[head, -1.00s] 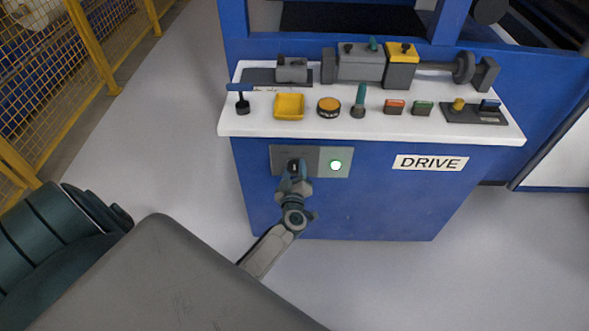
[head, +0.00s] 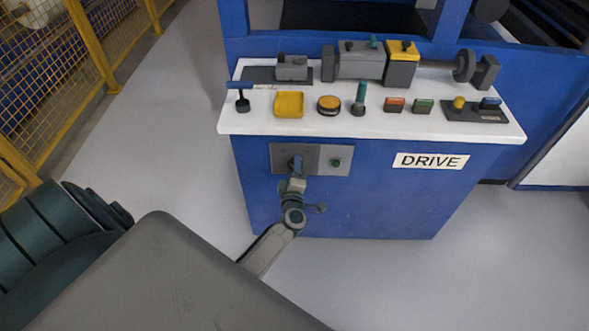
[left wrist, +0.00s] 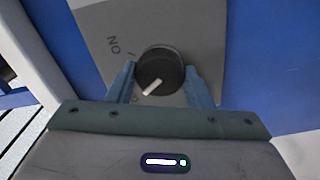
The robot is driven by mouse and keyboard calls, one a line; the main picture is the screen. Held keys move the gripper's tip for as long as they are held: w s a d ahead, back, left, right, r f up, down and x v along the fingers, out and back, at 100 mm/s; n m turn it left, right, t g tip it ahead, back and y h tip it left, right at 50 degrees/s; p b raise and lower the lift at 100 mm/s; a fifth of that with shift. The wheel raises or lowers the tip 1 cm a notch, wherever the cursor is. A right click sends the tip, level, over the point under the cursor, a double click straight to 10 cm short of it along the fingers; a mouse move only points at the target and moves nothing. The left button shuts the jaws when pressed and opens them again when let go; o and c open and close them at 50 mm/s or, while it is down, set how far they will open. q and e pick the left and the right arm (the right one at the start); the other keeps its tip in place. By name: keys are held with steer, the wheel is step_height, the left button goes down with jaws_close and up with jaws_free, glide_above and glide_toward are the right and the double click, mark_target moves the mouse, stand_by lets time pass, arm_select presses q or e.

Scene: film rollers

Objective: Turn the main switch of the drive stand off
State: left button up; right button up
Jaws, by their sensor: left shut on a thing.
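The drive stand (head: 370,205) is a blue cabinet with a DRIVE label (head: 431,162). A grey switch plate (head: 311,159) is on its front, with a round lamp (head: 336,162) that is dark green and unlit. My left gripper (head: 296,166) is at the left part of the plate and hides most of the main switch there. In the left wrist view the main switch (left wrist: 160,70) is a black round knob with a white pointer line, turned away from the ON mark (left wrist: 113,45). My left gripper (left wrist: 160,84) is shut on the knob, one finger on each side. My right gripper is not in view.
The stand's white top (head: 375,125) overhangs the plate and carries buttons, a yellow tray (head: 289,104) and a motor with a shaft (head: 362,63). A yellow mesh fence (head: 95,55) stands at the left. The floor around the stand is clear.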

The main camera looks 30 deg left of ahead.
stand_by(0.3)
arm_select(q)
steer(key=o, duration=1)
steer(key=shift+s, duration=0.15)
steer(key=v, duration=1)
steer(key=shift+s+d, duration=0.2)
steer(key=shift+d, duration=0.1)
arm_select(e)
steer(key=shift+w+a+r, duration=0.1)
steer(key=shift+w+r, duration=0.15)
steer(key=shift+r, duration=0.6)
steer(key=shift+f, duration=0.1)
